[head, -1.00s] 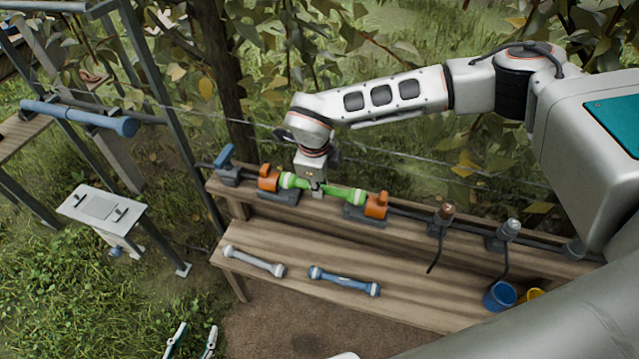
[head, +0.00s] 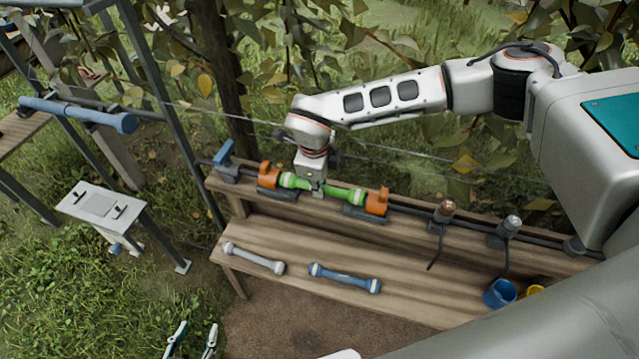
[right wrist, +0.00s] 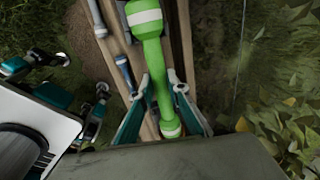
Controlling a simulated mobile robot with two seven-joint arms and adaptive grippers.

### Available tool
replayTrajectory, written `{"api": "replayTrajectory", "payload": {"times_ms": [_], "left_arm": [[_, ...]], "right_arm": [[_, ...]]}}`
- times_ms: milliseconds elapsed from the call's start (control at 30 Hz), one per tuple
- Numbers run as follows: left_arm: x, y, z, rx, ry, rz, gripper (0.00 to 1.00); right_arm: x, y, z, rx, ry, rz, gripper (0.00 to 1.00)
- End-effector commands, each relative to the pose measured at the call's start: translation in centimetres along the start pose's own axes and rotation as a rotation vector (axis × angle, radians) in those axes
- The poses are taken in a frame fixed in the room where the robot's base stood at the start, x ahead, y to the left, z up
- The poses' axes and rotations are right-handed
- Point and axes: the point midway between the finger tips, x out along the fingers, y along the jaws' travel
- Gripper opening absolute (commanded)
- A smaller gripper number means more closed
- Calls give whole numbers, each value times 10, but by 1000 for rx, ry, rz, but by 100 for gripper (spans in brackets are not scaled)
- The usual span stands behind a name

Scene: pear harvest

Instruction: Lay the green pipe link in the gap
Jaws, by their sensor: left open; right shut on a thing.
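The green pipe link (head: 338,191), with pale-banded ends, is in line between two orange-topped clamps, the left clamp (head: 269,176) and the right clamp (head: 376,203), on the bench's raised back shelf. My right gripper (head: 317,190) is shut on the link's middle from above. In the right wrist view the link (right wrist: 156,75) runs between the teal fingers of the right gripper (right wrist: 160,100). I cannot tell whether its ends rest fully in the clamps. My left gripper (head: 192,341) is open and empty at the bottom, in front of the bench.
A grey link (head: 254,258) and a blue link (head: 344,278) lie on the bench's lower board (head: 300,256). A dark pipe with two valves runs right along the shelf. A blue cup (head: 500,293) stands at the right. A small white stand (head: 101,206) is at the left.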

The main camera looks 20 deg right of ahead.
Motion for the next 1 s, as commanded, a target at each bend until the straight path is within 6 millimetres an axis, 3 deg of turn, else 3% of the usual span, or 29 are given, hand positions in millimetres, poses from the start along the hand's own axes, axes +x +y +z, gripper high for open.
{"api": "replayTrajectory", "payload": {"times_ms": [633,667,733,1000], "left_arm": [[1,1,4,-1,-3,1,41],[1,1,4,-1,-3,1,41],[1,1,3,-1,-2,1,41],[1,1,3,-1,-3,1,41]], "right_arm": [[9,2,0,0,0,0,0],[9,2,0,0,0,0,18],[9,2,0,0,0,0,35],[9,2,0,0,0,0,35]]}}
